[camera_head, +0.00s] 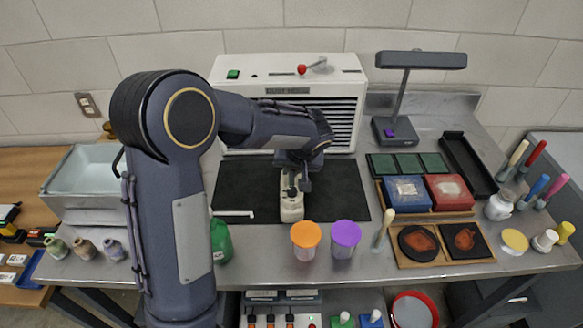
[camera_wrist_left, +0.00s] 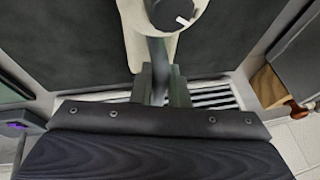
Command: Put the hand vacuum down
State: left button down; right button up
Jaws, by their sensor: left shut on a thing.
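The hand vacuum (camera_head: 291,207) is cream-coloured with a dark handle. It is over the front middle of the black mat (camera_head: 340,190), in front of the white cabinet. My left gripper (camera_head: 294,184) reaches down from above and is shut on its dark handle. In the left wrist view the cream body of the vacuum (camera_wrist_left: 133,38) shows at the top, and the handle is between my fingers (camera_wrist_left: 158,90). I cannot tell whether the vacuum touches the mat. My right gripper is not in view.
An orange-lidded jar (camera_head: 305,236) and a purple-lidded jar (camera_head: 345,234) stand in front of the mat. A white cabinet with a slatted front (camera_head: 345,88) stands behind. A wooden tray (camera_head: 440,245) is at the right. The mat's right part is bare.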

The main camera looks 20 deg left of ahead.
pick_arm(q)
jog(key=shift+r, duration=0.1)
jog(key=c, duration=1.4)
grip_release()
jog(key=shift+r, duration=0.15)
jog(key=shift+s+d+r, duration=0.1)
jog(key=shift+d+r, duration=0.1)
jog(key=shift+r, duration=0.1)
jog(key=b+v, duration=0.1)
jog(key=v, duration=1)
jog(key=shift+s+f, duration=0.1)
jog(key=shift+s, duration=0.05)
